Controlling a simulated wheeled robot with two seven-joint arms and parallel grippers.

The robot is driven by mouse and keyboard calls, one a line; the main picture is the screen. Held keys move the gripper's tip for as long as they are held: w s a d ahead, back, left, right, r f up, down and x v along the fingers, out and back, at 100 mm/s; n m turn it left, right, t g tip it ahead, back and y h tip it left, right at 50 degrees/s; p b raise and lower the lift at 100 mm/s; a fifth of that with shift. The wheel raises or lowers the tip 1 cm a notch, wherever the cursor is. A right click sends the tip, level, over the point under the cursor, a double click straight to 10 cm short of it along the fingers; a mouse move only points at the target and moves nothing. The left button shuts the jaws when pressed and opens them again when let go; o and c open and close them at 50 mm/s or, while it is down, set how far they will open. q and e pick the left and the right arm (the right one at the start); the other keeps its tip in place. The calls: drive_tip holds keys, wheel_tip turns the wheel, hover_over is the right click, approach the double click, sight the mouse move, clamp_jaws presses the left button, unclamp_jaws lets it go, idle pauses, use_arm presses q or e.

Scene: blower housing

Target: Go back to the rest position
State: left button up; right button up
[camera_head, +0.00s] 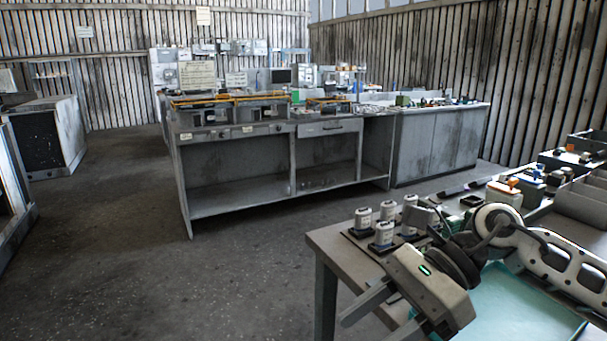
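My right arm comes in from the right over the near workbench (330,240). Its gripper (378,318) is at the bench's front left corner, pointing down and left. Its two fingers look spread apart with nothing between them; the nearer finger is partly cut off by the bottom edge. My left arm and gripper are not in view. A blower housing cannot be made out clearly.
Several white canisters (384,234) stand on the bench behind the gripper. A teal tray (520,305) lies under my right arm. Grey bins (580,200) and small parts line the bench at right. A long grey workbench (240,160) stands beyond open floor (130,260).

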drive_tip(key=a+r+m+t+y, duration=0.2)
drive_tip(key=a+m+t+y, duration=0.2)
drive_tip(key=a+m+y, duration=0.55)
drive_tip(key=w+d+f+n+t+h, duration=0.1)
drive_tip(key=d+f+n+t+h, duration=0.4)
drive_tip(key=n, duration=0.7)
drive_tip(key=w+d+f+n+t+h, duration=0.15)
drive_tip(key=f+n+t+h, duration=0.4)
drive_tip(key=n, duration=0.65)
drive_tip(key=d+f+n+t+h, duration=0.3)
drive_tip(key=d+f+n+t, duration=0.2)
drive_tip(key=f+n, duration=0.5)
drive_tip(key=s+d+f+m+g+h, duration=0.4)
drive_tip(key=s+f+m+g, duration=0.1)
drive_tip(key=s+f, duration=0.6)
drive_tip(key=shift+s+f+m, duration=0.15)
drive_tip(key=shift+f+m, duration=0.05)
drive_tip(key=shift+m, duration=0.65)
drive_tip(key=shift+g, duration=0.25)
drive_tip(key=shift+c, duration=1.2)
drive_tip(key=shift+a, duration=0.1)
drive_tip(key=shift+c, duration=0.2)
